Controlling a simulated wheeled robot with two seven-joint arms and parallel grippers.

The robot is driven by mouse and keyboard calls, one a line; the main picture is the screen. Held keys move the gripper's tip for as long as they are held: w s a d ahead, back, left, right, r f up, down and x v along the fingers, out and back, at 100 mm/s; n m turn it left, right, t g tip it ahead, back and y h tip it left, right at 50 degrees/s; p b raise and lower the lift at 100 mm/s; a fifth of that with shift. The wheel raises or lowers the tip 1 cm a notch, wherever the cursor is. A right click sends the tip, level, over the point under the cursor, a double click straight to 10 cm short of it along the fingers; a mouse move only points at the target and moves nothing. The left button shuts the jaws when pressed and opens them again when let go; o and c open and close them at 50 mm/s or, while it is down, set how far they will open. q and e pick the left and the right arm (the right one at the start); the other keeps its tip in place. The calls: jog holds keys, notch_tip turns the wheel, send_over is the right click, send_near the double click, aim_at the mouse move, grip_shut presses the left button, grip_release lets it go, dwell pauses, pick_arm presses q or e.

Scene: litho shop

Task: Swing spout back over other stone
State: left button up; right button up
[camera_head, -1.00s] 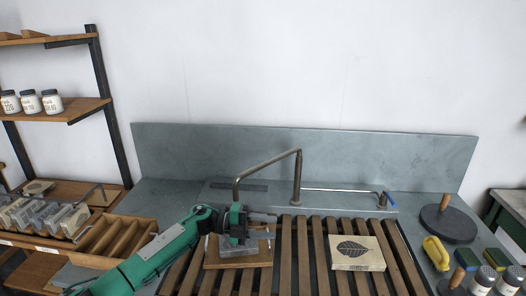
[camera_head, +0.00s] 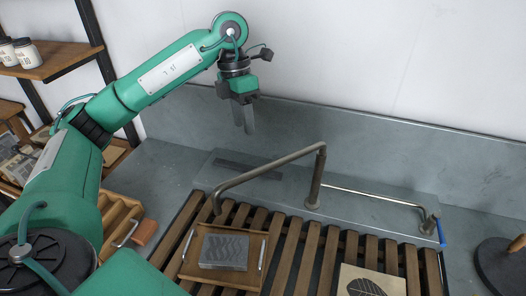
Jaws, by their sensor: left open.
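The spout (camera_head: 268,167) is a bent metal pipe on an upright post at the back of the slatted rack. Its arm reaches left and its downturned tip hangs near the back left corner of a wooden tray (camera_head: 188,271). A grey stone with a wavy pattern (camera_head: 223,251) lies in that tray. The other stone, pale with a dark leaf print (camera_head: 366,284), lies on the slats to the right, cut off by the bottom edge. My left gripper (camera_head: 244,130) is open and empty, raised behind the spout near the backsplash, apart from the pipe. My right gripper is out of view.
A thin horizontal rod (camera_head: 372,196) runs right from the post to a blue-handled fitting (camera_head: 440,230). A round dark disc with a wooden handle (camera_head: 497,267) stands at the right. A wooden rack (camera_head: 121,211) and shelves (camera_head: 58,66) with jars are at the left.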

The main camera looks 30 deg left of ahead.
aim_at(250, 172)
pick_arm(q)
jog(key=p+x, duration=0.5)
jog(key=x, duration=0.7)
jog(key=shift+s+f, duration=0.2)
jog(key=shift+s, duration=0.05)
jog(key=shift+f, duration=0.6)
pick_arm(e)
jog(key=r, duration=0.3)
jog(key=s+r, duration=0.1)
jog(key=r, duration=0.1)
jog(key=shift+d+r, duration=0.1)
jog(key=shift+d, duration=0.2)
pick_arm(q)
grip_shut()
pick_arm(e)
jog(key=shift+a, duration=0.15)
